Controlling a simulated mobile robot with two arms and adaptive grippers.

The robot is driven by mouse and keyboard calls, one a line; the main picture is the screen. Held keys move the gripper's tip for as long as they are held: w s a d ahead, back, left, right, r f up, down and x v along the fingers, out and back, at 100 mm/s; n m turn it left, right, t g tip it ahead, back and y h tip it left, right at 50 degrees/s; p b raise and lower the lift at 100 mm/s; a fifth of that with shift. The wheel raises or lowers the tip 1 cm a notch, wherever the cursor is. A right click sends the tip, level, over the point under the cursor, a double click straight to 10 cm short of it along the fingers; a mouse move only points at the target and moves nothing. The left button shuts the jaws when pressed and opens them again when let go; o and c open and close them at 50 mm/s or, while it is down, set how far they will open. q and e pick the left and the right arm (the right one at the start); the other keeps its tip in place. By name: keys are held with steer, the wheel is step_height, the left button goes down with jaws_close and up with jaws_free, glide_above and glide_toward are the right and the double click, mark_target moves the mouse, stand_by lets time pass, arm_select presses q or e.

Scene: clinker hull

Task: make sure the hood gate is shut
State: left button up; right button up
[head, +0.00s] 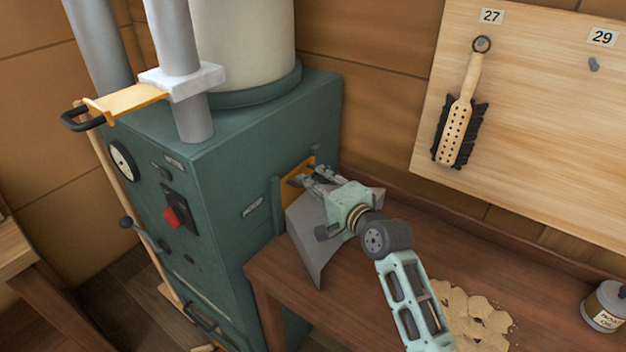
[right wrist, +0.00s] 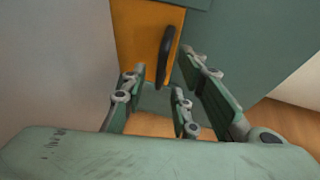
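The hood gate (head: 289,190) is a yellow-orange plate on the right side of the green machine, above a grey metal hood (head: 312,232). In the right wrist view the orange plate (right wrist: 137,40) carries a black upright handle (right wrist: 167,52). My right gripper (head: 312,175) is in front of the plate and partly covers it in the head view. In the right wrist view its fingers (right wrist: 166,82) are spread to either side of the handle, with no clear contact. How far the plate is slid in is hard to tell. My left gripper is not in view.
Another yellow gate (head: 128,101) with a black handle sticks out from a collar on the grey pipe. The wooden bench (head: 390,290) holds a sawdust-like pile (head: 475,318) and a tin (head: 604,308). A brush (head: 461,115) hangs on the wall board (head: 540,90).

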steer(key=shift+w+a+f, duration=0.1)
steer(key=shift+w+a, duration=0.05)
steer(key=shift+w, duration=0.4)
steer(key=shift+w+a, duration=0.3)
steer(key=shift+a, duration=0.1)
steer(key=shift+c, duration=0.3)
jaws_close()
steer(key=shift+d+f, duration=0.1)
